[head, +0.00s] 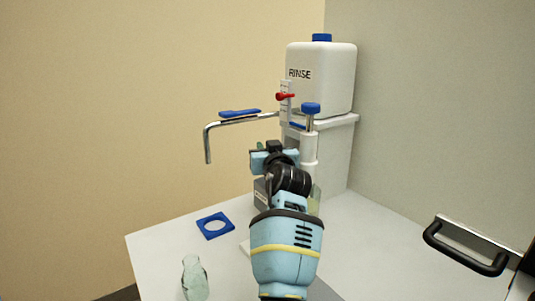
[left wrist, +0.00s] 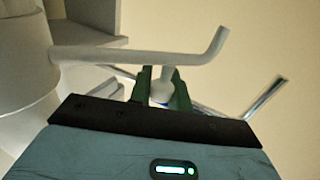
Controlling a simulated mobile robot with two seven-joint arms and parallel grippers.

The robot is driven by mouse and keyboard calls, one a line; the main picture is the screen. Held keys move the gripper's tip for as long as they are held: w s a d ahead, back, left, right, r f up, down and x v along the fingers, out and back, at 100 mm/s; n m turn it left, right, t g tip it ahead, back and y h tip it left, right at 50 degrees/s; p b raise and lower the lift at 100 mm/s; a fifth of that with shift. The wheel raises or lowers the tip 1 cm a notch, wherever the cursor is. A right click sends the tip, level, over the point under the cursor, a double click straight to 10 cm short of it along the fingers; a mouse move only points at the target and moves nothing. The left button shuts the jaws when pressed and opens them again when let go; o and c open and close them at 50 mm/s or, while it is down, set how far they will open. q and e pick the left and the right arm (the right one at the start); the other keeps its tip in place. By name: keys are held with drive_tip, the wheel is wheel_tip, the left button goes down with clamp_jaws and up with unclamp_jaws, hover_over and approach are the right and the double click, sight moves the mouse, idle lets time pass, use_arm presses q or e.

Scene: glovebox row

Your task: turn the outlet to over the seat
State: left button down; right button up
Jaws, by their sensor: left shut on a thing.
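My left gripper (head: 268,150) is in front of the white column (head: 307,150) under the RINSE bottle. In the left wrist view its green fingers (left wrist: 163,92) are shut on a short peg with a pale, rounded end. The peg joins a grey outlet pipe (left wrist: 130,52), which runs from a white cylinder and bends at its free end. In the head view my gripper hides this pipe. A blue square seat with a round hole (head: 204,219) lies on the table, left of and below the gripper. My right gripper is not in view.
A chrome bent pipe (head: 208,145) with a blue lever (head: 240,113) sticks out left, above the gripper. The RINSE bottle (head: 322,85) stands on the shelf beside a red valve handle (head: 285,97). A clear glass vessel (head: 195,278) is at the front left. A black handle (head: 465,250) is at right.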

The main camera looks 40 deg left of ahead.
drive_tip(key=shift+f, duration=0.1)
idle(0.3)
use_arm(q)
drive_tip(key=c, duration=1.3)
unclamp_jaws()
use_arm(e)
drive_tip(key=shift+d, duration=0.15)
